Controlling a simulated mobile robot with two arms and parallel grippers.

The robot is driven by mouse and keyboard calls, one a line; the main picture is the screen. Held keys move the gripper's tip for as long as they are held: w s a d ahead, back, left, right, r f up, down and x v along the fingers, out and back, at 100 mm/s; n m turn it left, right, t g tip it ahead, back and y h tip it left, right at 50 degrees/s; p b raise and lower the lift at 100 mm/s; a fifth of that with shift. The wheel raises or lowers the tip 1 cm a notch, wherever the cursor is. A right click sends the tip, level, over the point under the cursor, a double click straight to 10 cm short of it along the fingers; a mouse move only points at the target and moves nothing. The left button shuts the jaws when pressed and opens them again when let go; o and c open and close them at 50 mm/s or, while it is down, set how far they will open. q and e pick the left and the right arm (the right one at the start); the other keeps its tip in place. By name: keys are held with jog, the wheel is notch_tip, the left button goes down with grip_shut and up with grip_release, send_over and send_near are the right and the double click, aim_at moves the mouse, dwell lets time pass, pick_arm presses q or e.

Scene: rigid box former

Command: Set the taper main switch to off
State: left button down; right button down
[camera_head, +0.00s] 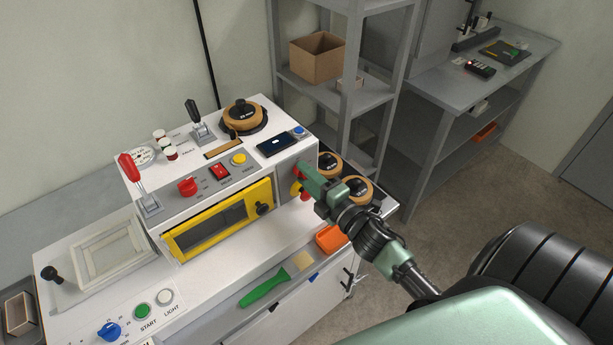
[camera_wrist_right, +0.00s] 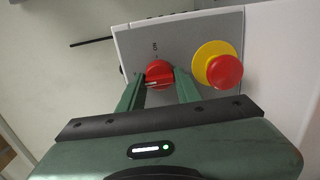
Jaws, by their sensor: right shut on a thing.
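The taper main switch, a red rotary knob (camera_wrist_right: 159,74), sits on the grey side panel (camera_wrist_right: 190,30) of the white machine. A pale line crosses the knob's lower part. My right gripper (camera_wrist_right: 160,82) has its two green fingers around the knob, shut on it. In the head view my right gripper (camera_head: 304,172) reaches the machine's right side and largely hides the knob. My left gripper is not in view.
A red emergency stop (camera_wrist_right: 226,71) on a yellow base is close beside the knob; it also shows in the head view (camera_head: 300,193). Tape rolls (camera_head: 357,189) lie on a dark surface right of the machine. A grey shelf (camera_head: 345,90) stands behind.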

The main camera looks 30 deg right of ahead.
dwell(0.5)
jog(key=c, duration=1)
grip_release()
jog(key=s, duration=0.2)
jog(key=s+b, duration=0.1)
jog(key=s, duration=0.2)
jog(key=s+b, duration=0.1)
jog(key=s, duration=0.2)
jog(key=shift+d, duration=0.25)
jog(key=shift+w, duration=0.1)
